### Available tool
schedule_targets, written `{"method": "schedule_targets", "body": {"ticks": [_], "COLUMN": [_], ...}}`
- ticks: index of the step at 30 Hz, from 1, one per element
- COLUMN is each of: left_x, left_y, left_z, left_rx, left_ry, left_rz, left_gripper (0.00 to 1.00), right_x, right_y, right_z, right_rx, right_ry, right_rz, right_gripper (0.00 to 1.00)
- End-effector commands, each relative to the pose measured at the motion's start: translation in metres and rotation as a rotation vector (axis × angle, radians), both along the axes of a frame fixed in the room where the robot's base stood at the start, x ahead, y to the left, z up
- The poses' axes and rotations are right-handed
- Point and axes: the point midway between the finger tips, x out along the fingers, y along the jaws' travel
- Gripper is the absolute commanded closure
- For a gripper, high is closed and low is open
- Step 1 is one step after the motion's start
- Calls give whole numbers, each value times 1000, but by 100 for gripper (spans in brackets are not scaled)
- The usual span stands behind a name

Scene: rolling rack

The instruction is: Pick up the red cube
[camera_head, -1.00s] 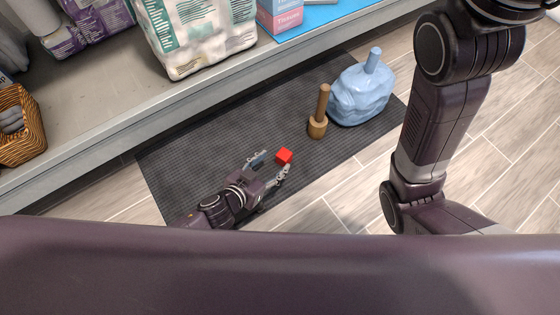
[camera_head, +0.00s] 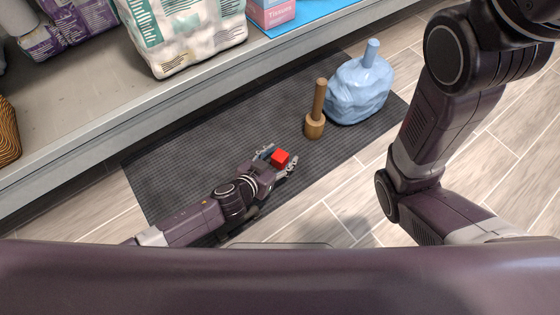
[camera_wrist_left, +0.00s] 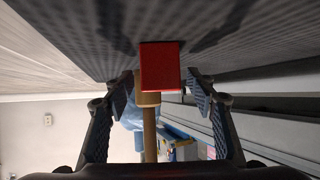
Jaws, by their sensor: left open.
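The red cube (camera_head: 280,157) sits on the dark mat in the head view. It also shows in the left wrist view (camera_wrist_left: 160,66), centred ahead of the fingers. My left gripper (camera_head: 278,160) is low over the mat with its fingers spread to either side of the cube. In the left wrist view the left gripper (camera_wrist_left: 160,95) is open, with a gap between each finger pad and the cube. My right arm comes in on the right of the head view, but its gripper is out of sight.
A wooden mallet-like object (camera_head: 317,115) stands just beyond the cube. A light blue lumpy object (camera_head: 358,92) stands behind it. A grey shelf (camera_head: 100,118) with packages runs along the upper left. The dark mat (camera_head: 190,150) is clear left of the gripper.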

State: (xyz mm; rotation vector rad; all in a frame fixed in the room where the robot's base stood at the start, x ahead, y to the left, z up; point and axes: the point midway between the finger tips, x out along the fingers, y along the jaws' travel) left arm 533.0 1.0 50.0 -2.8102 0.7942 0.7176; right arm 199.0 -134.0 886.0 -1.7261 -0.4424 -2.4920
Motion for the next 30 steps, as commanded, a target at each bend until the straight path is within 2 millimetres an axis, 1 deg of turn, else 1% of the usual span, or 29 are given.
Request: {"method": "schedule_targets", "body": {"ticks": [6, 7, 19, 26, 30], "left_x": [1, 1, 1, 1, 1], "left_y": [0, 0, 0, 0, 0], "left_z": [0, 0, 0, 0, 5], "left_rx": [0, 0, 0, 1, 0], "left_ry": [1, 1, 1, 1, 0], "left_rz": [1, 1, 1, 1, 1], "left_gripper": [48, 50, 94, 95, 95], "right_x": [0, 0, 0, 0, 0], "right_y": [0, 0, 0, 0, 0], "right_z": [0, 0, 0, 0, 4], "right_rx": [0, 0, 0, 0, 0], "right_ry": [0, 0, 0, 0, 1], "right_rz": [0, 0, 0, 0, 0], "right_gripper": [60, 60, 60, 60, 60]}}
